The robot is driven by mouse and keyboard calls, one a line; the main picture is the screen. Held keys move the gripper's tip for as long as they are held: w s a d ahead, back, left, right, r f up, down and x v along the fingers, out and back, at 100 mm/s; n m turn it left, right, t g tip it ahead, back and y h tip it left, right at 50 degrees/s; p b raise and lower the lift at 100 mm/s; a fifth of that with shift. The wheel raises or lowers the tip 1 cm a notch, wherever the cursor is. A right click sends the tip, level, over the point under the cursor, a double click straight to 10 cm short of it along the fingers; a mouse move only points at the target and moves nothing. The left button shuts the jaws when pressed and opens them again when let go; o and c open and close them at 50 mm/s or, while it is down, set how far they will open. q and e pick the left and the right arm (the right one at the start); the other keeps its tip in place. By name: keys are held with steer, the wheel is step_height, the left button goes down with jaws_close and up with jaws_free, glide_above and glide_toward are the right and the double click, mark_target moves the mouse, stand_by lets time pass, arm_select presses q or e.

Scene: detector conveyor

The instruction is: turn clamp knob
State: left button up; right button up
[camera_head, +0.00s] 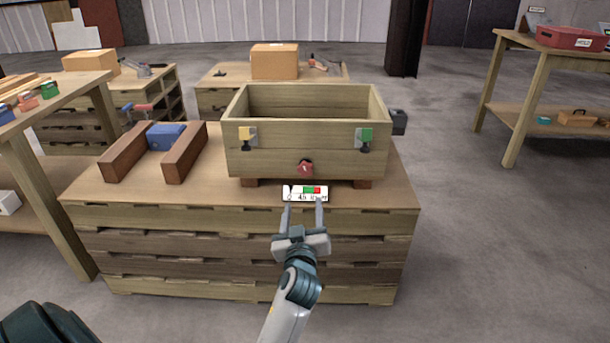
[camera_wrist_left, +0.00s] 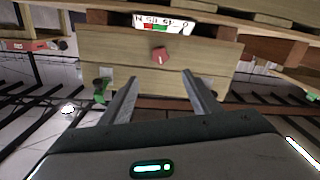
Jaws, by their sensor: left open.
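The red clamp knob (camera_head: 305,168) sits low on the front face of a wooden box (camera_head: 270,155). A label with a green and red scale (camera_head: 305,193) lies on the table edge just below it. My left gripper (camera_head: 303,204) is open and empty, with its fingers pointing toward the knob. In the left wrist view, which is upside down, the knob (camera_wrist_left: 160,55) shows beyond and between the two fingertips (camera_wrist_left: 160,77), apart from them. My right gripper is not in view.
The box stands on a pallet-like table (camera_head: 90,190). Yellow (camera_head: 246,133) and green (camera_head: 365,134) clamps are on its front face. Two brown blocks with a blue piece (camera_head: 165,135) lie at the left. Open floor is at the right.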

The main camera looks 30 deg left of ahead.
mark_target(305, 171)
arm_select(q)
steer(key=b+x, duration=0.1)
steer(key=x, duration=1.4)
steer(key=shift+w+f+b, duration=0.1)
steer(key=shift+w+b, duration=0.2)
steer(key=shift+w+a, duration=0.35)
steer(key=shift+w, duration=0.1)
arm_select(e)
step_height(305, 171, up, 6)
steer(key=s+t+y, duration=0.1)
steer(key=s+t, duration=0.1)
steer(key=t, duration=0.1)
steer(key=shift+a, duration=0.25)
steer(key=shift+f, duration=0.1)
arm_select(q)
steer(key=c, duration=1.1)
steer(key=shift+o, duration=0.2)
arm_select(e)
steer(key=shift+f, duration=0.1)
